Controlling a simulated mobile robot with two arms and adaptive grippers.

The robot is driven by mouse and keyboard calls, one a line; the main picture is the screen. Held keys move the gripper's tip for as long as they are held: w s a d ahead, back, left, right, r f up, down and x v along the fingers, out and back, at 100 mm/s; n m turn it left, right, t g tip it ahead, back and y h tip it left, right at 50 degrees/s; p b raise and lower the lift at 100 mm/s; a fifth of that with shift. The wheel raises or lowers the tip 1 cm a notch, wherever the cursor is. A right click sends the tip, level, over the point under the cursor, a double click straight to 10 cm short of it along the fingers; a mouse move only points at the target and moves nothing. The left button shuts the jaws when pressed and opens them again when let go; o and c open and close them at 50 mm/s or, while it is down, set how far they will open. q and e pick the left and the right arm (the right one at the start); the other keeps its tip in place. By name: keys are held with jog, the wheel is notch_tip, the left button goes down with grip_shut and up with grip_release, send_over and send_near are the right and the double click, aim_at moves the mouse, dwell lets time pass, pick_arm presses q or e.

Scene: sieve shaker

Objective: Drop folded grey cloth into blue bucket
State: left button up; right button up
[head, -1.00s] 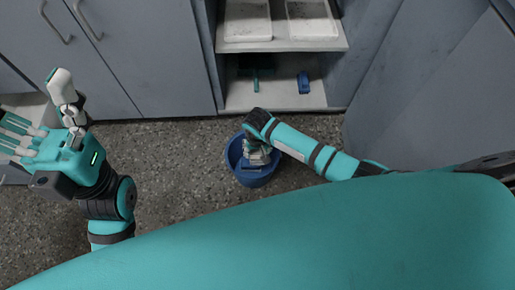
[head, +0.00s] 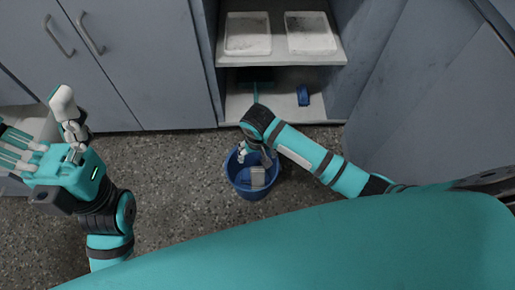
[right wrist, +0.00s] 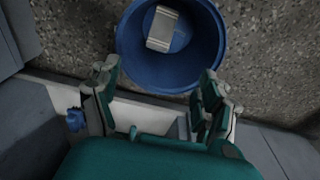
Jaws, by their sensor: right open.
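The blue bucket (head: 237,184) stands on the speckled floor in front of the cabinet; it also shows in the right wrist view (right wrist: 215,50). The folded grey cloth (head: 258,176) lies inside it, and in the right wrist view the cloth (right wrist: 161,29) rests on the bucket's bottom, apart from the fingers. My right gripper (head: 254,156) is above the bucket's far side. In the right wrist view my right gripper (right wrist: 160,95) has its fingers spread wide with nothing between them. My left gripper (head: 40,148) is at the far left, away from the bucket, with its fingers spread.
An open cabinet (head: 285,55) behind the bucket has white trays (head: 248,34) on its upper shelf. A blue object (head: 303,95) and a dark green tool (head: 256,84) are on the lower shelf. Closed grey doors flank it. The floor left of the bucket is clear.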

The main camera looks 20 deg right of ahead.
jog(key=r, duration=0.3)
jog(key=shift+s+r, duration=0.25)
jog(key=shift+r, duration=0.15)
jog(key=shift+a, duration=0.1)
